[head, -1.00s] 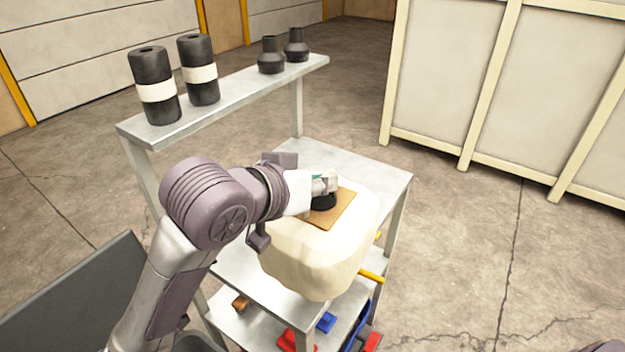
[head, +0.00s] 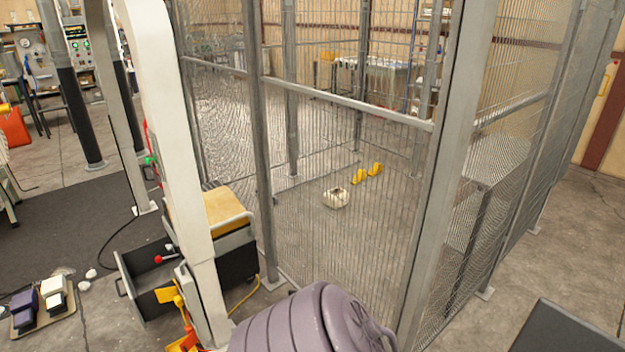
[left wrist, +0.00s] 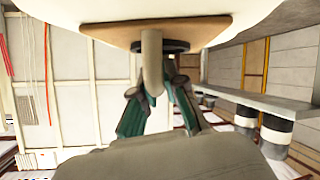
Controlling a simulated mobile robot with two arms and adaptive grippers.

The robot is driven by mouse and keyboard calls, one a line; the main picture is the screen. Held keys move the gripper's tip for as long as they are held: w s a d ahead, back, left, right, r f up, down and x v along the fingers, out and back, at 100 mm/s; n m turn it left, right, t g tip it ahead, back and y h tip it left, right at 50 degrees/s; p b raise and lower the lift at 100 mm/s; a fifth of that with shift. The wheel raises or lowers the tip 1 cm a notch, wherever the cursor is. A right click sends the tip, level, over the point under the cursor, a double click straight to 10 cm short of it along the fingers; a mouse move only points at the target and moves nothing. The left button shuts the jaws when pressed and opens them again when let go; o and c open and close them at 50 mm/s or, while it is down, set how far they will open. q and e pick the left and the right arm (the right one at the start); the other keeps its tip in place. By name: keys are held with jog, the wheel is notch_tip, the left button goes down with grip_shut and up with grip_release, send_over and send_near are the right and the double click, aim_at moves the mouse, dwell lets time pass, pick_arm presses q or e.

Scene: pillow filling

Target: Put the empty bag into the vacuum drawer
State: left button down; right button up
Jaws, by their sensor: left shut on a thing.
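A white bag (left wrist: 210,12) fills the top of the left wrist view, with a tan patch (left wrist: 105,33) and a dark disc under it. My left gripper (left wrist: 155,85) has its teal-sided fingers closed at the disc and a tan stub; the exact contact is partly hidden. Neither the bag nor the left gripper shows in the head view. There, a dark open drawer (head: 122,270) sticks out to the left of a dark cabinet behind a white post; I cannot tell for sure that it is the vacuum drawer. My right gripper is not in view.
A wire mesh fence (head: 330,240) stands right of the white post (head: 185,130). Inside it a whitish lump (head: 336,198) and yellow pieces (head: 367,172) lie on the floor.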

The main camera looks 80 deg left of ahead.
pick_arm(q)
jog(key=a+f+n+t+y, duration=0.1)
jog(key=a+f+n+y, duration=0.2)
jog(key=a, duration=0.6)
jog(key=s+a+f+n+t+y, duration=0.1)
jog(key=a+f+n+y, duration=0.2)
jog(key=a+f, duration=0.5)
jog(key=a+f+n+t+y, duration=0.1)
jog(key=a+f, duration=0.4)
jog(key=a, duration=0.6)
jog(key=shift+s+a+f+n+t+y, duration=0.25)
jog(key=shift+n+t+y, duration=0.15)
jog(key=shift+n+y, duration=0.65)
jog(key=shift+d, duration=0.15)
